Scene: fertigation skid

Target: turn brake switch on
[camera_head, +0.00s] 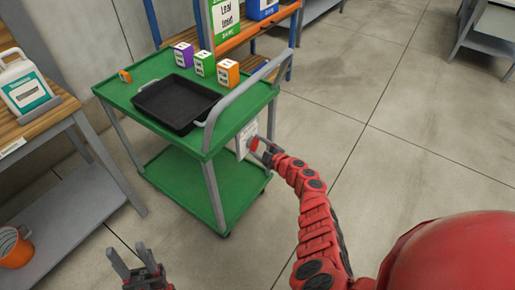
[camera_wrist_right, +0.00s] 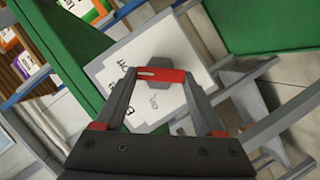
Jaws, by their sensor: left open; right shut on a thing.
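The brake switch is a red lever (camera_wrist_right: 160,75) on a grey base (camera_wrist_right: 165,95), fixed to a white lettered panel (camera_wrist_right: 118,70). The panel (camera_head: 242,138) hangs at the near right end of the green cart (camera_head: 150,65), below its push handle. My right gripper (camera_head: 258,147) is at the panel, shut on the red lever; the fingers (camera_wrist_right: 158,77) sit at its two ends. The lettering is tilted and partly covered, so I cannot read the switch position surely. My left gripper (camera_head: 137,262) is open and empty, low at the bottom left, apart from the cart.
On the cart stand a black tray (camera_head: 176,103), a purple box (camera_head: 184,54), a green box (camera_head: 205,64), an orange box (camera_head: 228,73) and an orange roll (camera_head: 125,76). A wooden bench (camera_head: 12,122) is at left.

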